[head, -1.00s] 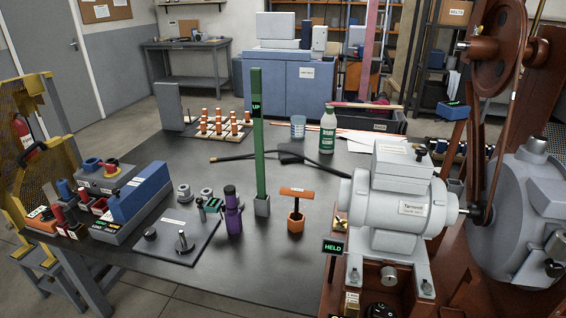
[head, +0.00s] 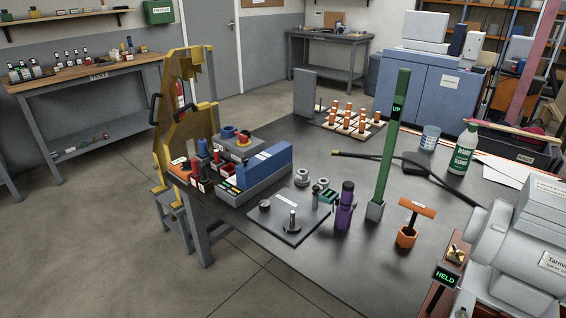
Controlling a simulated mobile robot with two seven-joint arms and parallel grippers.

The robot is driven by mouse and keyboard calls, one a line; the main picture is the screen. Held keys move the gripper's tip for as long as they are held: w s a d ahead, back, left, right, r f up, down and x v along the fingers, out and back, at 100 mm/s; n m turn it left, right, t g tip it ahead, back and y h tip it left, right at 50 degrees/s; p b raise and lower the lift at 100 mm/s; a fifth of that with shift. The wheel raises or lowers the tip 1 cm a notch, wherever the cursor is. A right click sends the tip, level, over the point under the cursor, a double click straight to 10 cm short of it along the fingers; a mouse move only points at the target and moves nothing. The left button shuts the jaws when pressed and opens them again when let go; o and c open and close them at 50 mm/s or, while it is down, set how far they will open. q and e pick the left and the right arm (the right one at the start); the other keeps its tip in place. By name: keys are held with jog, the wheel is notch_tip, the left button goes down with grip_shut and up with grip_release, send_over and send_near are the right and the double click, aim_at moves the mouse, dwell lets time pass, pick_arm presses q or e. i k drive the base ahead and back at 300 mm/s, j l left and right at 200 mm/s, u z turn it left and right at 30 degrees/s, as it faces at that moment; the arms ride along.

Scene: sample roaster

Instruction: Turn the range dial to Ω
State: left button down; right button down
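I cannot make out a range dial or an Ω mark in the head view. A dark plate (head: 276,226) on the bench bears a round black knob (head: 264,206) and a metal post (head: 292,222); their markings are too small to read. A small green unit (head: 328,195) stands beside a purple bottle-like object (head: 344,208). A blue box (head: 264,168) lies on a grey base with small coloured labels on its front. Neither of my grippers is in view.
A green upright bar marked UP (head: 393,135) and an orange T-handle (head: 414,211) stand on the dark bench (head: 320,265). A grey motor (head: 510,245) with a HELD sign (head: 445,275) is at right. A yellow guard (head: 180,120) is at the left end. Floor is clear at left.

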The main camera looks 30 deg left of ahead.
aim_at(186, 164)
jog(key=u, duration=1.55)
jog(key=i+j+z, duration=0.2)
jog(key=i+j, duration=0.9)
jog(key=i, duration=0.15)
jog(key=i+j+z, duration=0.15)
jog(key=i+j, duration=1)
jog(key=j, duration=0.15)
